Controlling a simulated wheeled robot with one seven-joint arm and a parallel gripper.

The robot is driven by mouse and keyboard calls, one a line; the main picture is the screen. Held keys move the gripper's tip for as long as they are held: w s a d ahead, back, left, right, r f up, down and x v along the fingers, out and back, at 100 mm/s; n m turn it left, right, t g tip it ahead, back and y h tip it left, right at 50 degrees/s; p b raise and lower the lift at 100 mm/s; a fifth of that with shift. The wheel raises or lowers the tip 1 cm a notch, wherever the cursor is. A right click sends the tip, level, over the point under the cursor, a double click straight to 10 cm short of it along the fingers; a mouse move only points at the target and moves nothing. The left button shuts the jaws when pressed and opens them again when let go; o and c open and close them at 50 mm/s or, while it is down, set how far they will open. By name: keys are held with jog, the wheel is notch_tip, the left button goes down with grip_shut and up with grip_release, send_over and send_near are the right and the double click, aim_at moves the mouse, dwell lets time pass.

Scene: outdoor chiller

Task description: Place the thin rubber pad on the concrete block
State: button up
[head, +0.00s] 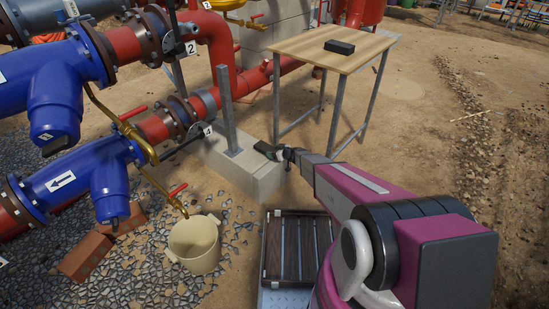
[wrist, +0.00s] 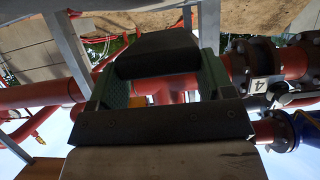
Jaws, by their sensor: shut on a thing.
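My gripper (head: 270,151) is shut on a flat black piece, which I take for the thin rubber pad (head: 261,147). In the wrist view the pad (wrist: 157,54) sits between the two green fingers of the gripper (wrist: 163,80). The pale concrete block (head: 252,176) lies on the ground beside the red pipes, with an upright grey metal post on it. In the head view the pad and fingertips appear over the right end of the block's top. I cannot tell whether the pad touches it. My arm comes in from the right.
A wooden-topped table (head: 375,44) stands behind, with a thicker-looking black block (head: 339,47) on it. Blue valves (head: 60,88) and red pipes (head: 152,127) fill the left. A beige bucket (head: 194,246), bricks (head: 87,255) and a slatted crate (head: 296,248) are in front.

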notch_tip(320, 180, down, 4)
jog(key=shift+w+f, duration=0.1)
jog(key=shift+w, duration=0.05)
dwell(0.3)
jog(key=o, duration=1.1)
jog(key=shift+c, duration=0.2)
jog(key=shift+d, duration=0.15)
